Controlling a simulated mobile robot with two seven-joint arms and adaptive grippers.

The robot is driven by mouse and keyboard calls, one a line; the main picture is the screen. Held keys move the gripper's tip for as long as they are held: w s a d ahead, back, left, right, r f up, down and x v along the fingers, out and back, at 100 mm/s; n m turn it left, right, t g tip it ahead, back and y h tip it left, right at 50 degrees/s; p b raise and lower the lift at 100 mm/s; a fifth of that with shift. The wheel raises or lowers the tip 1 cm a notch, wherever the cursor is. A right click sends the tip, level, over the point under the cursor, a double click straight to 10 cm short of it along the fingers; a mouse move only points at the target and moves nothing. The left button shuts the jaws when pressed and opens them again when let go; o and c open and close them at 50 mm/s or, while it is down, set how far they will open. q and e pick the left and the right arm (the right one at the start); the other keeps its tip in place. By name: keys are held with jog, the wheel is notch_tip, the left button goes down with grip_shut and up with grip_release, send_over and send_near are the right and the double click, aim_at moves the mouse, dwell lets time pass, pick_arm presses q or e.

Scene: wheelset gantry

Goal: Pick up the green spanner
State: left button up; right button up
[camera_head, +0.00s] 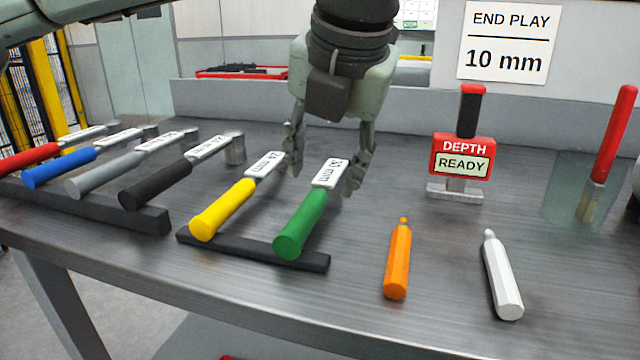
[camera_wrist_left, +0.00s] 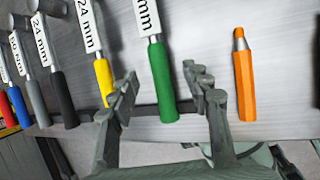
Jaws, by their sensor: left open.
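The green spanner (camera_head: 302,222) has a thick green handle and a white-labelled shank. Its handle end rests on a low dark bar (camera_head: 232,252) beside the yellow spanner (camera_head: 222,209). My left gripper (camera_head: 325,160) points down over the shank with its fingers apart, one on each side. In the left wrist view, the green spanner (camera_wrist_left: 160,80) lies between the open fingers (camera_wrist_left: 164,88), with no contact that I can make out. The spanner's far end is hidden by the gripper in the head view and cut off in the wrist view. My right gripper is not in view.
Red, blue, grey and black (camera_head: 155,185) spanners lie on another bar at left. An orange tool (camera_head: 397,262) and a white tool (camera_head: 503,277) lie at right. A red depth gauge (camera_head: 462,155) stands behind them. Bare table (camera_head: 370,215) lies right of the green spanner.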

aim_at(314, 199)
pick_arm(q)
jog(key=shift+w+a+f, duration=0.1)
jog(key=shift+f, duration=0.35)
jog(key=shift+w+a+f, duration=0.1)
jog(key=shift+f, duration=0.3)
jog(key=p+x, duration=0.1)
jog(key=x, duration=0.2)
jog(key=shift+w+a+f, duration=0.15)
jog(key=shift+a+f, duration=0.05)
jog(key=shift+f, duration=0.15)
jog(key=shift+w+f, duration=0.2)
jog(key=shift+f, duration=0.25)
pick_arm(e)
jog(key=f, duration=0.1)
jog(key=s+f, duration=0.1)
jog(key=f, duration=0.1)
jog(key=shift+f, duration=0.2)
pick_arm(q)
jog(key=shift+r, duration=0.1)
grip_shut()
